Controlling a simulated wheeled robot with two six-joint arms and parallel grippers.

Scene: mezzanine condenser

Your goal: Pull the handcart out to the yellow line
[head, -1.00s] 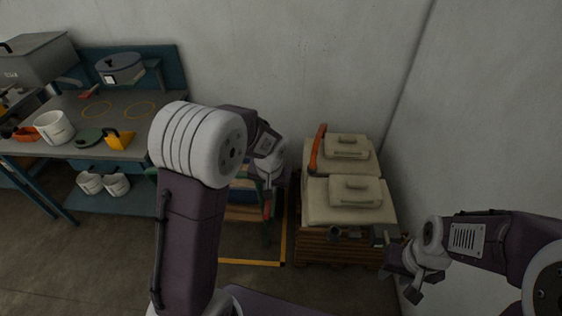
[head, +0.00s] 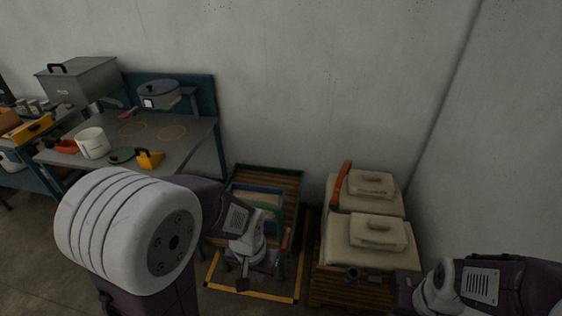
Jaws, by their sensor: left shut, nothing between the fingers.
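The handcart (head: 264,194) stands against the back wall, left of the loaded pallet. It shows a green frame, blue edging and a wooden panel, with a red grip (head: 287,239) on its right side. My left arm hides part of its front. The yellow line (head: 262,294) is on the floor in front of it, forming a corner on the right. My left gripper (head: 243,284) points down in front of the handcart, shut and empty. My right gripper is at the lower edge, right of the pallet; its fingers are largely cut off and their state is unclear.
Right of the handcart is a wooden pallet (head: 342,289) with beige sacks (head: 366,240) and an orange-handled tool (head: 341,185). The wall closes off the right. Some bare floor shows left of the yellow line.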

